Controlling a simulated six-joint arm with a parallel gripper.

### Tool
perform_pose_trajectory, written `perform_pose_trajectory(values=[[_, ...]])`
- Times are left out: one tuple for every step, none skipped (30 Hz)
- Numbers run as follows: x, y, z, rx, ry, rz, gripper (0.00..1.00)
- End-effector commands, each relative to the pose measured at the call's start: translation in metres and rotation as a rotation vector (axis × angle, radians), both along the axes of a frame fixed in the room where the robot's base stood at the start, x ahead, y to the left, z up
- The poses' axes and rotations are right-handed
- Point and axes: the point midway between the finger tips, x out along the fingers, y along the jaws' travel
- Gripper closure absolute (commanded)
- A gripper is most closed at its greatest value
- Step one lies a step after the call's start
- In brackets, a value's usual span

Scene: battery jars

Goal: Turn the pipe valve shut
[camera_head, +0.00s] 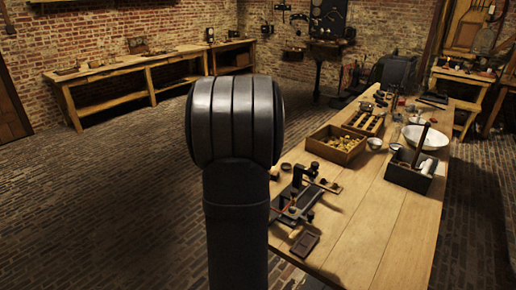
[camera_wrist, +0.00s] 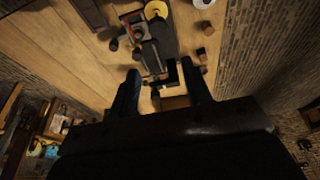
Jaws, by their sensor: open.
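I cannot make out a pipe valve in either view. My gripper (camera_wrist: 161,78) is open in the wrist view, its two dark fingers spread and nothing held between them. Beyond the fingertips, a dark apparatus (camera_wrist: 152,58) with a yellow round part (camera_wrist: 156,10) sits on the wooden table. In the head view a dark bench apparatus (camera_head: 300,197) stands near the table's left edge. My arm's grey link fills the centre of the head view, and my gripper is not visible there.
The long table (camera_head: 375,225) has bare wood at its near end. On it are a small brown tray (camera_head: 304,244), a wooden box (camera_head: 335,143), a white bowl (camera_head: 427,138) and a dark caddy (camera_head: 408,178). A workbench (camera_head: 150,73) stands along the brick wall; the left floor is clear.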

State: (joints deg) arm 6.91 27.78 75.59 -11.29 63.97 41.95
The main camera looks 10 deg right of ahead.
Motion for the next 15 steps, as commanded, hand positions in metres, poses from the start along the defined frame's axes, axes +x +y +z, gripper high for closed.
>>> perform_pose_trajectory(values=[[-0.002, 0.003, 0.012, 0.000, -0.006, 0.001, 0.55], [-0.003, 0.004, 0.018, 0.000, -0.004, 0.002, 0.55], [-0.005, 0.006, 0.025, 0.000, -0.006, 0.001, 0.55], [-0.006, 0.007, 0.031, -0.001, -0.005, 0.001, 0.55], [-0.007, 0.008, 0.037, 0.000, -0.006, 0.001, 0.55], [-0.009, 0.009, 0.044, 0.000, -0.004, 0.001, 0.55], [-0.009, 0.010, 0.033, 0.001, 0.002, 0.001, 0.55], [-0.009, 0.010, 0.025, 0.000, 0.002, 0.002, 0.55], [-0.009, 0.010, 0.017, 0.000, 0.000, 0.002, 0.55], [-0.008, 0.010, 0.011, 0.000, -0.001, 0.001, 0.55], [-0.006, 0.008, 0.005, 0.000, -0.003, 0.002, 0.55], [-0.005, 0.006, -0.003, 0.000, -0.001, 0.001, 0.55], [-0.003, 0.005, -0.009, 0.000, -0.001, 0.001, 0.55], [-0.002, 0.004, -0.014, 0.000, -0.003, 0.001, 0.55], [-0.001, 0.002, -0.022, 0.000, -0.003, 0.001, 0.55]])
